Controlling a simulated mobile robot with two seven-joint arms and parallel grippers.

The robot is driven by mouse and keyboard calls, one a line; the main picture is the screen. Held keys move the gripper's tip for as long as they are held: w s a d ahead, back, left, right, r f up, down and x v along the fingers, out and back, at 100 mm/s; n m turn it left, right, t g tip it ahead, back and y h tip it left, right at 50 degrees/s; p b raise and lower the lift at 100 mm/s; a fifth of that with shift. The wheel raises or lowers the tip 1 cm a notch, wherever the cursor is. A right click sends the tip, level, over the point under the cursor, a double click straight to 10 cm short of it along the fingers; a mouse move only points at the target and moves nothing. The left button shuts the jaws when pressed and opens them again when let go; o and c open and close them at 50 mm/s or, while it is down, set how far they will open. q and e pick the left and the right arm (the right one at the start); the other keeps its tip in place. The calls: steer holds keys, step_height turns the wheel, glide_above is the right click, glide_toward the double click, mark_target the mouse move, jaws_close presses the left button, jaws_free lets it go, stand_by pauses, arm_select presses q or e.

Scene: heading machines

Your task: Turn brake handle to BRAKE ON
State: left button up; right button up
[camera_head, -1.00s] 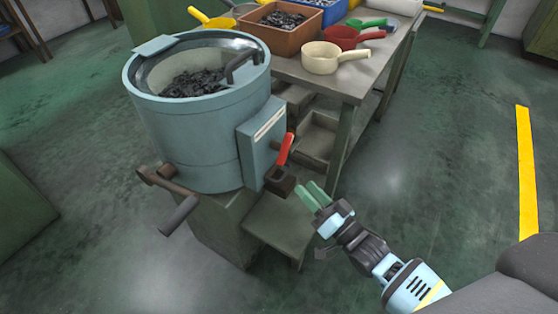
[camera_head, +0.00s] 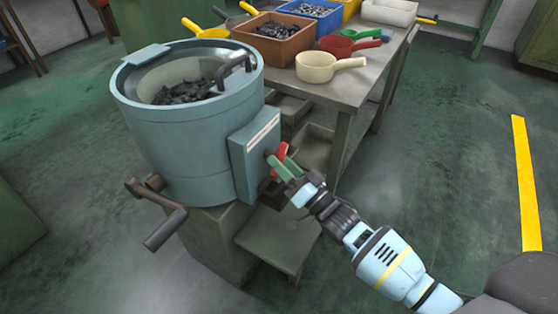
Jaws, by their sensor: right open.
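The brake handle (camera_head: 282,150) is a red lever on the right side of a blue-grey round drum machine, beside the light blue box (camera_head: 254,150) with a pale label strip. Only its upper red part and a bit more red behind my fingers show. My right gripper (camera_head: 279,165), with green fingers, is open and right at the handle, overlapping it in the picture. I cannot tell whether the fingers touch it or straddle it. The dark mount (camera_head: 268,186) below the handle is partly hidden. My left gripper is not in view.
The drum (camera_head: 185,140) holds dark parts and stands on a green base. A crank handle (camera_head: 165,228) sticks out at its lower left. Behind it, a table (camera_head: 345,88) carries bins and scoops. A low shelf (camera_head: 275,240) sits below my gripper. The floor at right is clear.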

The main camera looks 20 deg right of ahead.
steer(key=shift+w+a+r, duration=0.2)
steer(key=shift+w+a, duration=0.05)
steer(key=shift+w, duration=0.35)
jaws_close()
